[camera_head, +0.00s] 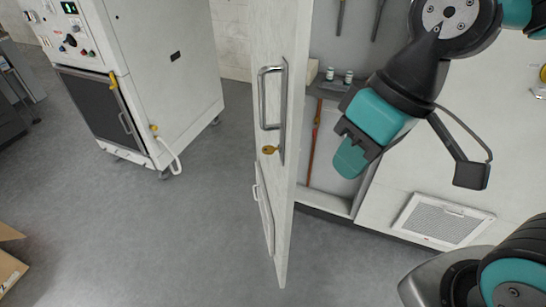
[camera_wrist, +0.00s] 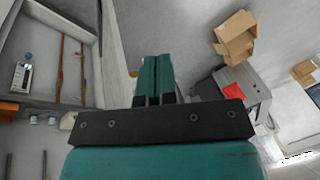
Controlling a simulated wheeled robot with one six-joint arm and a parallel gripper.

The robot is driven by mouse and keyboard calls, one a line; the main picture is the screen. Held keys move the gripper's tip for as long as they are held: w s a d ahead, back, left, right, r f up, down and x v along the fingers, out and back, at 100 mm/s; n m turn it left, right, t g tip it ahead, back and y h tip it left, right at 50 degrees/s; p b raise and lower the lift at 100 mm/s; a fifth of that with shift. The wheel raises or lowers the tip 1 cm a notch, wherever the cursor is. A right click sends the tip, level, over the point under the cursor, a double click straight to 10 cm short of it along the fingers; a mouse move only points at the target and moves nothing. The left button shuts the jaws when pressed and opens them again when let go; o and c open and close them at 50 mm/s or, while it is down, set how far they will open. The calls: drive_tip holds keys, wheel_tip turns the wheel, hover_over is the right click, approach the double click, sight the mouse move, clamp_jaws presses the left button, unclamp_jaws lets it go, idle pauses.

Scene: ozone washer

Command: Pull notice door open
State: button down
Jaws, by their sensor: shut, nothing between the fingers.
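A tall white door (camera_head: 273,50) stands swung out from a cabinet, seen nearly edge-on in the head view. It has a metal bar handle (camera_head: 262,97) and a brass key (camera_head: 269,149) below it. I see no label that tells whether this is the notice door. My gripper (camera_head: 348,160) is shut and empty to the right of the door, on its inner side, in front of the open cabinet. It appears apart from the handle. In the wrist view, the shut fingers (camera_wrist: 154,75) show beside the pale door panel (camera_wrist: 113,45).
The open cabinet shows a red-brown rod (camera_head: 314,140) and small bottles (camera_head: 348,76). A vent grille (camera_head: 441,220) sits on the white front at right. A white machine (camera_head: 165,70) stands at left. Cardboard boxes (camera_wrist: 236,38) lie on the floor. Grey floor left of the door is clear.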

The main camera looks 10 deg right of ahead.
drive_tip(key=w+d+f+m+y, duration=0.3)
drive_tip(key=w+d+f, duration=0.4)
drive_tip(key=w+f, duration=0.3)
drive_tip(key=w+d+f+m+y, duration=0.25)
drive_tip(key=w+d+f, duration=0.5)
drive_tip(key=w, duration=0.45)
drive_tip(key=a+r+p+x, duration=0.2)
drive_tip(key=p+x, duration=0.4)
drive_tip(key=x, duration=0.7)
drive_tip(key=shift+s+a, duration=0.2)
drive_tip(key=shift+s, duration=0.1)
drive_tip(key=shift+r+m, duration=0.1)
drive_tip(key=shift+m, duration=0.15)
